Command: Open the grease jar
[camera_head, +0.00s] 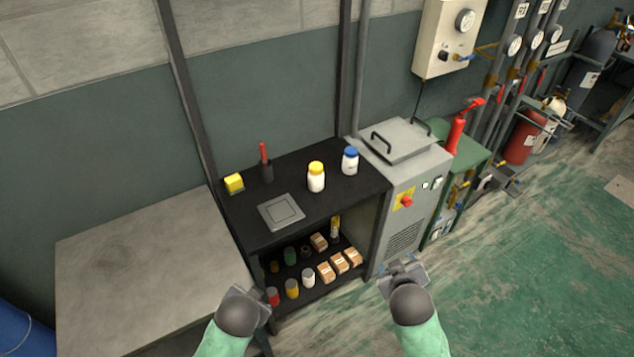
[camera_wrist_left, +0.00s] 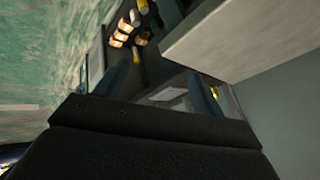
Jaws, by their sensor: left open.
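Two white jars stand upright on the black shelf unit's top in the head view. One jar has a yellow lid (camera_head: 316,177) and the other has a blue lid (camera_head: 350,161). Both lids are on; I cannot read labels to tell which is the grease jar. My left gripper (camera_head: 247,293) is low in front of the shelf unit, apart from both jars. In the left wrist view, its fingers (camera_wrist_left: 162,86) are spread with nothing held between them. My right gripper (camera_head: 402,271) is in front of the grey cabinet, away from the jars; its finger gap is unclear.
The black shelf top (camera_head: 246,206) also holds a yellow block (camera_head: 234,183), a red-handled tool in a dark holder (camera_head: 266,168) and a grey square plate (camera_head: 281,212). Cans and small boxes fill the lower shelves. A bare grey table (camera_head: 130,265) adjoins at left; a grey cabinet (camera_head: 412,185) stands at right.

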